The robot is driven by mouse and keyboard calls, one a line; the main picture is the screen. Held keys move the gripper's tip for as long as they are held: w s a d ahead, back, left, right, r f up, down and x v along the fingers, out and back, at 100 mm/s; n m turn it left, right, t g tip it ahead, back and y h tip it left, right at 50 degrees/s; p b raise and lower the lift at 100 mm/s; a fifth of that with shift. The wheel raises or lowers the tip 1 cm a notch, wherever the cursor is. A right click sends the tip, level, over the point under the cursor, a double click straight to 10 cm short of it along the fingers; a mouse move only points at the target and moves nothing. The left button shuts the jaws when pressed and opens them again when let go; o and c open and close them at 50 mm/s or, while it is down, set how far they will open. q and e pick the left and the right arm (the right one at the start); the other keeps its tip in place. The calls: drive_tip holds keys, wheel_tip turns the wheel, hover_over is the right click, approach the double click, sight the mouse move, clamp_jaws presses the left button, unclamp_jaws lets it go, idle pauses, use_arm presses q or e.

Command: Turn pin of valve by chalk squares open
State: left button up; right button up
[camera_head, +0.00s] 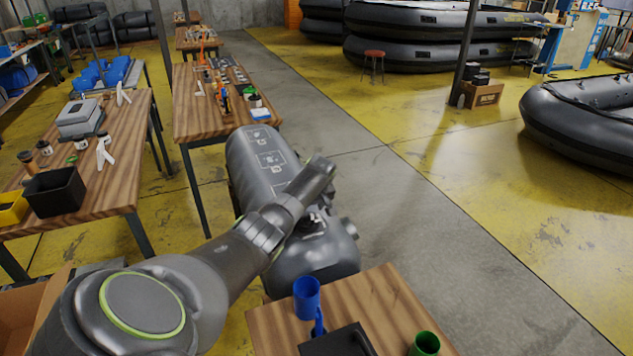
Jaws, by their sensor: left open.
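A grey inflatable tube (248,152) lies in the middle, between the tables. White chalk squares (271,161) are drawn on its upper side. My left arm comes in from the lower left and crosses the tube. My left gripper (318,219) is open over the tube, on the near side of the chalk squares. The valve and its pin cannot be made out; the arm and gripper cover that part. A small grey knob-like part shows at the tube's right side, but I cannot tell what it is. My right gripper is not in view.
A near wooden table (388,290) holds a blue cup (307,297), a green cup (425,344) and a black box (338,342). Wooden tables with tools stand at left. Black boats lie at the back and right. The floor right of the tube is clear.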

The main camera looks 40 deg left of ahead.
use_arm(q)
drive_tip(key=b+v, duration=0.1)
drive_tip(key=v, duration=1.2)
drive_tip(key=shift+r, duration=0.1)
